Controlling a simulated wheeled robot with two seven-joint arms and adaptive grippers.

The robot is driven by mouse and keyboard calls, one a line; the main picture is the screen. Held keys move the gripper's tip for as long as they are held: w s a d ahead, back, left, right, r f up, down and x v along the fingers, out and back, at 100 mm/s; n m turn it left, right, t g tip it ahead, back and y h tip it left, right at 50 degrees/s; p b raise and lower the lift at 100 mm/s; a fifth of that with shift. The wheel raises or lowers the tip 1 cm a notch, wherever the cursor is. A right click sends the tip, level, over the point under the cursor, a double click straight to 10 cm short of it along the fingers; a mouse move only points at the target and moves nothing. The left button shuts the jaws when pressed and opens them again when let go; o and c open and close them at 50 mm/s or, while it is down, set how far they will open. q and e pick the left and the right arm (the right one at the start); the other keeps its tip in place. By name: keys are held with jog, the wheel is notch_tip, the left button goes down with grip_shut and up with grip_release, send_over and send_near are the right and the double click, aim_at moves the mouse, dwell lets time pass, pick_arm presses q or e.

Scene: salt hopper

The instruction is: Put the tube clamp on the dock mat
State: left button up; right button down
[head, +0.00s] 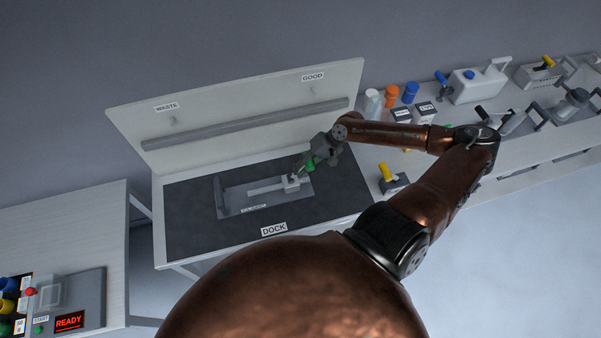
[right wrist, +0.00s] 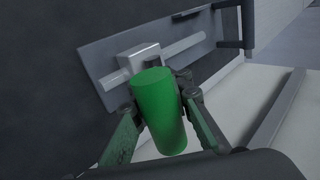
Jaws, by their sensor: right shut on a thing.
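The tube clamp appears to be the grey plate (head: 232,203) with a light rail and a pale block (head: 291,184). It is over the dark dock mat (head: 190,225), within its edges; I cannot tell whether it touches the mat. My right gripper (head: 308,162) is at the plate's right end, shut on a green handle (head: 311,168). In the right wrist view the fingers (right wrist: 162,98) stand on both sides of the green handle (right wrist: 160,115), in front of the block (right wrist: 138,60). The handle's joint with the clamp is hidden. My left gripper is not in view.
A white back panel (head: 235,90) marked WASTE and GOOD stands behind the mat. A yellow-handled device (head: 393,179) sits right of the mat. Bottles, a white canister (head: 478,80) and other devices line the right bench. A READY panel (head: 69,321) is at lower left.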

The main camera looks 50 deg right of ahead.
aim_at(296, 177)
jog(key=shift+w+d+f, duration=0.1)
jog(key=shift+d+f, duration=0.1)
jog(key=shift+f, duration=0.55)
jog(key=shift+w+d+f, duration=0.15)
jog(key=shift+f, duration=0.6)
jog(key=shift+w+d+f, duration=0.1)
jog(key=shift+d+f, duration=0.1)
jog(key=shift+f, duration=0.55)
jog(key=shift+p, duration=0.3)
jog(key=c, duration=1.8)
grip_release()
jog(key=shift+f, duration=0.1)
jog(key=v, duration=1.2)
